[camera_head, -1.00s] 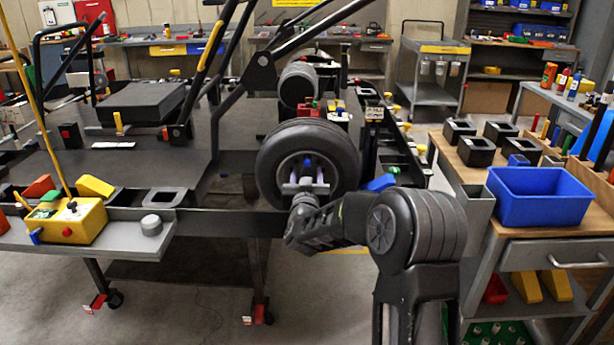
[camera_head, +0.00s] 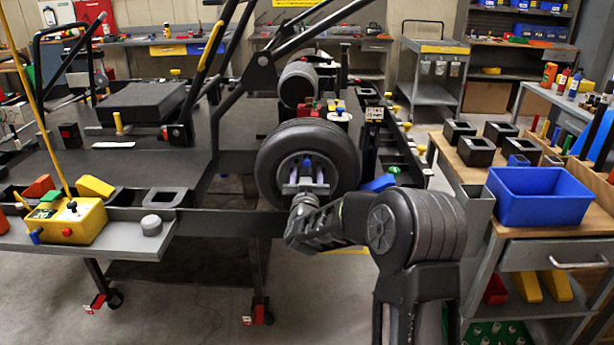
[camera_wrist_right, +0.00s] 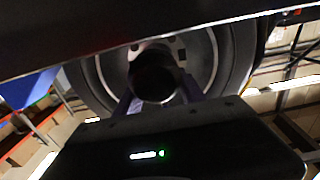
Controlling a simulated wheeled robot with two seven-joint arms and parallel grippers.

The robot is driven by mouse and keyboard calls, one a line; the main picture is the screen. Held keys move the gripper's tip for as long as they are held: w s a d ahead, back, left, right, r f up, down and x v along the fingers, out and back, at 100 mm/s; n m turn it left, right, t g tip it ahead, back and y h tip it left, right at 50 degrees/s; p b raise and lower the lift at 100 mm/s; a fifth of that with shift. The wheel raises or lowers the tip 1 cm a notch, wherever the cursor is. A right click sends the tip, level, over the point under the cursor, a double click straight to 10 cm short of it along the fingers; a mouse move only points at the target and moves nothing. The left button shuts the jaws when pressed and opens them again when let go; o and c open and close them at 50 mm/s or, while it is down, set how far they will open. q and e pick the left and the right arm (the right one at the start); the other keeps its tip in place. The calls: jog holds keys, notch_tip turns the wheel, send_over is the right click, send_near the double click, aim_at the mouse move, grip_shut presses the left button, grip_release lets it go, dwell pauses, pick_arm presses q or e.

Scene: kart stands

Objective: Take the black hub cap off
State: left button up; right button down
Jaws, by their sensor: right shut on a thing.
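The kart's front wheel (camera_head: 268,165), a black tyre on a grey rim, faces me in the middle of the head view. My right gripper (camera_head: 306,180) reaches the wheel's centre from below right. In the right wrist view, the black hub cap (camera_wrist_right: 154,76) is a dark round piece between the two fingers, in front of the rim (camera_wrist_right: 205,58). My right gripper is shut on it. In the head view the gripper hides the cap, and I cannot tell whether it still touches the hub. My left gripper is not in view.
A blue bin (camera_head: 540,197) and several black square holders stand on the wooden-topped cart (camera_head: 462,172) at right. A grey shelf (camera_head: 128,243) with a yellow control box (camera_head: 72,222) runs along the kart stand's front left. Open floor lies below the wheel.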

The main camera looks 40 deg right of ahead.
jog(key=shift+s+a, duration=0.1)
jog(key=shift+s, duration=0.05)
jog(key=shift+b+v, duration=0.4)
jog(key=shift+v, duration=2.35)
